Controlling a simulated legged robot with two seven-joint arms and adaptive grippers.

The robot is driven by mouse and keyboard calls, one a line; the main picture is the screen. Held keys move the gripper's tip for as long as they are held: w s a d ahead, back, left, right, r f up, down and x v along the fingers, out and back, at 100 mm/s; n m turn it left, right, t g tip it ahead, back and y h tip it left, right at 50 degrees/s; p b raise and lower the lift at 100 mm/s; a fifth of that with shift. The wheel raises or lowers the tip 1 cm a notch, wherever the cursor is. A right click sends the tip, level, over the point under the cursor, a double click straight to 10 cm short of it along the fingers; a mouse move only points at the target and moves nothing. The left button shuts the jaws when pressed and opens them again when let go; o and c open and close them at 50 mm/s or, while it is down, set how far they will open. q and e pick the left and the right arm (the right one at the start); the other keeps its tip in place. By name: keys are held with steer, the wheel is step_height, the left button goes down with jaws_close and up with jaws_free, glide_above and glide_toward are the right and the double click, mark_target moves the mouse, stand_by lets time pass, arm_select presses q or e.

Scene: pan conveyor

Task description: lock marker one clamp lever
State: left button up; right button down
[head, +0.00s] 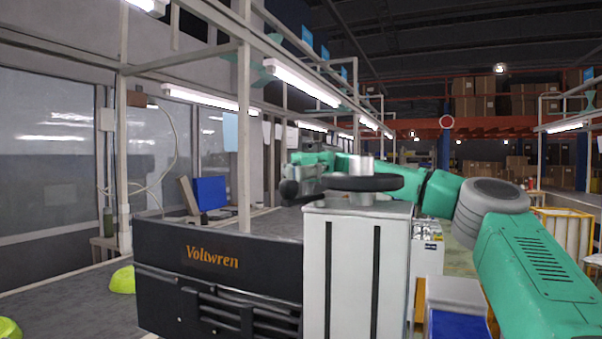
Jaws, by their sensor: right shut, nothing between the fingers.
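A black machine labelled Voltwren (205,270) stands at the lower centre-left. Beside it on the right is a white upright housing with dark slots (342,270). A flat black disc (352,183) with a silver hub sits above the housing. I cannot make out a clamp lever for certain, or tell whether one is locked. My right arm comes in from the right and reaches left behind the disc. My right gripper (292,188) is shut and empty, small and dark left of the disc. Its contact with anything near it is unclear. My left gripper is out of view.
A grey conveyor surface (72,302) runs along the left, with yellow-green rounded items (122,280) on it. A light metal post (244,140) rises behind the machine. A blue panel (208,193) and a yellow-framed cart (560,232) stand farther back.

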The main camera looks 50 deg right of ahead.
steer(key=shift+v, duration=0.95)
steer(key=shift+s+d, duration=0.1)
steer(key=shift+r, duration=0.15)
